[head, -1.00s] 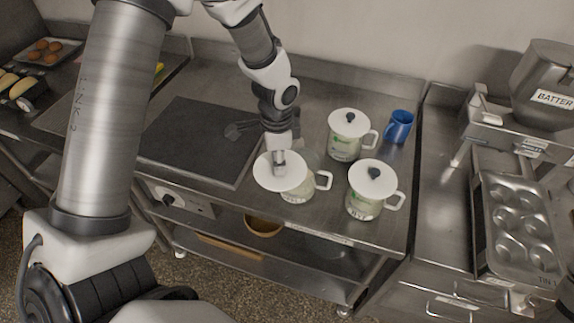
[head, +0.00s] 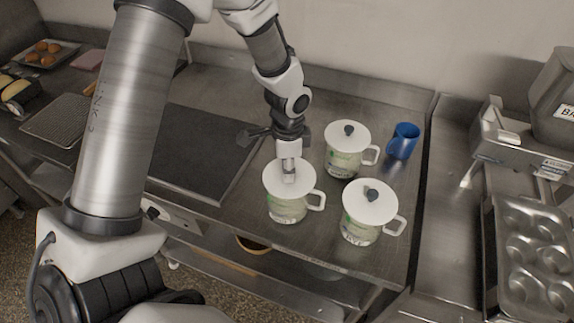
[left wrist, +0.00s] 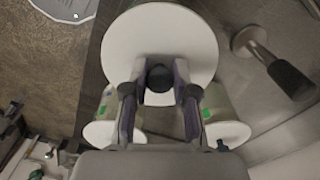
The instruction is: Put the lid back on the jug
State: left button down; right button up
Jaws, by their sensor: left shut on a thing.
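My left gripper (head: 289,175) is shut on the dark knob (left wrist: 160,78) of a round white lid (head: 283,190). The lid also fills the upper middle of the left wrist view (left wrist: 160,40). The lid is roughly level and lines up over the mouth of the front-left jug (head: 287,212), a clear jug with a green label and a white handle on its right. I cannot tell whether the lid touches the rim or hangs just above it. The lid hides the jug's mouth. My right gripper is not in view.
Two similar lidded jugs stand close by, one behind (head: 345,160) and one at right (head: 365,222). A blue mug (head: 403,141) stands at the back right. A dark griddle plate (head: 195,150) lies left, with a dark-handled tool (head: 252,135) near its edge.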

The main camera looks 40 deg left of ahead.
pick_arm(q)
jog(key=shift+s+a+r, duration=0.1)
jog(key=shift+s+r, duration=0.05)
jog(key=shift+s, duration=0.35)
jog(key=shift+w, duration=0.35)
jog(key=shift+s, duration=0.3)
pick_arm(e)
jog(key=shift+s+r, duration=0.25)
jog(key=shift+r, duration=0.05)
pick_arm(q)
jog(key=shift+w, duration=0.1)
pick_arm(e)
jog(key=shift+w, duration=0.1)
pick_arm(q)
jog(key=shift+p, duration=0.3)
jog(key=shift+f, duration=0.25)
